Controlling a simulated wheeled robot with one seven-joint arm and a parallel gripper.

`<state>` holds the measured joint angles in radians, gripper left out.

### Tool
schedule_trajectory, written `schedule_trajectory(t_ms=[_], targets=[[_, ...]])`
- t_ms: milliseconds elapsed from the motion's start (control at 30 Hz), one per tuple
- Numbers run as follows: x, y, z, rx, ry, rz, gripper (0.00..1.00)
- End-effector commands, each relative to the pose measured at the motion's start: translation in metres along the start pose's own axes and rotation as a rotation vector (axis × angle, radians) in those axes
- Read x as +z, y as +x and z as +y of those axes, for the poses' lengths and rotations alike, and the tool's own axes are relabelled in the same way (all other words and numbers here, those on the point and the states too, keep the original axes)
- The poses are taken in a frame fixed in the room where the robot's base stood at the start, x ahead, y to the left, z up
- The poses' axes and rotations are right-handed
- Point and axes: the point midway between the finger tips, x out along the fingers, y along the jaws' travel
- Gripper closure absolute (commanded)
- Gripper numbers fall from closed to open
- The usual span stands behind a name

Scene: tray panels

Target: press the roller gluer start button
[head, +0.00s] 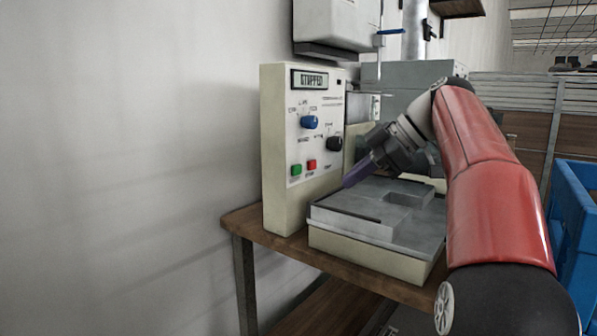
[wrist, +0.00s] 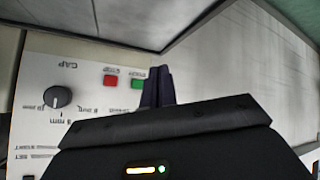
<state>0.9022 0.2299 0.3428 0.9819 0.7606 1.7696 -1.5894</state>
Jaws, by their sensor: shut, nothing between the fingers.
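The roller gluer's cream control panel (head: 270,150) stands upright on the bench, and its display (head: 311,80) reads STOPPED. A green button (head: 296,170) sits low on its face, just left of a red button (head: 311,164). In the wrist view the green button (wrist: 137,83) and red button (wrist: 110,81) lie left of the fingers; their small labels are hard to read. My gripper (head: 348,184) is shut and empty, to the right of both buttons and apart from them in the head view. Its dark fingers (wrist: 158,84) show beside the green button in the wrist view.
A blue knob (head: 309,122) and a black knob (head: 334,143) stick out above the buttons. A grey-topped machine bed (head: 350,203) lies below my gripper on the wooden bench (head: 262,236). A blue crate (head: 572,245) stands at right. A grey-white housing (head: 335,22) hangs above the panel.

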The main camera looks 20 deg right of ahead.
Motion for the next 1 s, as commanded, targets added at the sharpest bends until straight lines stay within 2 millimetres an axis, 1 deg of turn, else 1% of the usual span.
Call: schedule_trajectory(t_ms=[267,700,800,1000], targets=[[-0.005,0.005,0.004,0.000,0.001,-0.001,1.00],[-0.035,0.046,0.035,-0.002,0.002,-0.001,1.00],[-0.040,0.053,0.039,-0.002,0.002,-0.001,1.00],[-0.044,0.061,0.044,0.000,0.003,-0.002,1.00]])
